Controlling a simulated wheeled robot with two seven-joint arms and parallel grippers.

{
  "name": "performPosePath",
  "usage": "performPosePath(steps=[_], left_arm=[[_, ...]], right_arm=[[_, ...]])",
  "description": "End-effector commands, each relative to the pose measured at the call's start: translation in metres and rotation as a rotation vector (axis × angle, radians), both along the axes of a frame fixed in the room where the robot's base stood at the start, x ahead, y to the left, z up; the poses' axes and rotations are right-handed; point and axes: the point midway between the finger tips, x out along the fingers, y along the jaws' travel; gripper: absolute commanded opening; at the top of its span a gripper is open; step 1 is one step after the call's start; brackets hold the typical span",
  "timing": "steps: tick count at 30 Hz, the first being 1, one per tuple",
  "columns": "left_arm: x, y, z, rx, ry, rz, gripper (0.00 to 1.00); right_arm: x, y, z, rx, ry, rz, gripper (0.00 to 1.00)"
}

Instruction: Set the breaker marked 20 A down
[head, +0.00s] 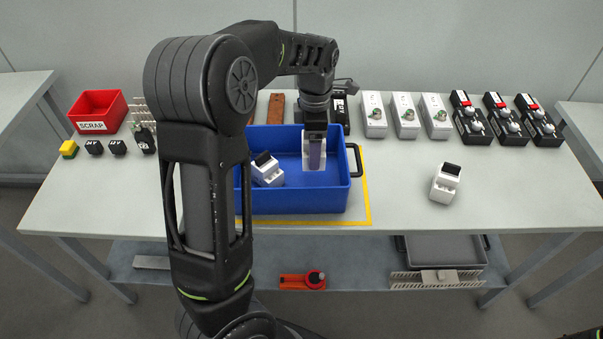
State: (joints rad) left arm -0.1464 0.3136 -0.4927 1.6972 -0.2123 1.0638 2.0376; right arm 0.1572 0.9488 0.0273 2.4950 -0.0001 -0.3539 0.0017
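My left gripper (315,150) points straight down inside the blue bin (300,202), in its right half. One grey finger faces the camera, with white casing showing on both sides of it; I take this to be a white breaker (306,160) held between the fingers. Its underside is close to the bin floor; contact cannot be told. A second white breaker (267,171) with a black top lies tilted at the bin's left. A third white breaker (445,183) stands on the open table at the right. No rating mark is readable. My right gripper is out of view.
A yellow line (369,205) borders the bin, which has a black handle (356,160). A red scrap box (98,112) stands at the left. White devices (405,116) and black switch units (507,119) line the back. The table's front right is mostly clear.

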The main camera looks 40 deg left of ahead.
Motion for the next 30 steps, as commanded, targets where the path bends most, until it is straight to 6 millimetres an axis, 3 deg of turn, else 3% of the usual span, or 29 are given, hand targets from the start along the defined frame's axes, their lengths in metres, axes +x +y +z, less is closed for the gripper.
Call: performPosePath(steps=[7, 19, 27, 30], left_arm=[[-0.001, 0.0, -0.041, -0.001, 0.003, 0.001, 0.23], [0.0, 0.0, -0.049, -0.001, 0.001, 0.0, 0.23], [0.0, 0.0, -0.082, -0.001, 0.001, 0.0, 0.23], [0.0, 0.0, -0.084, -0.001, -0.001, 0.0, 0.23]], right_arm=[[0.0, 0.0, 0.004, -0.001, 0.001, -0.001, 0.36], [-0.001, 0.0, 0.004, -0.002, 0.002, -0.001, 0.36], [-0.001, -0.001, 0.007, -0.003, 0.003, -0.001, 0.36], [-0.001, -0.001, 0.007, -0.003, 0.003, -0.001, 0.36]])
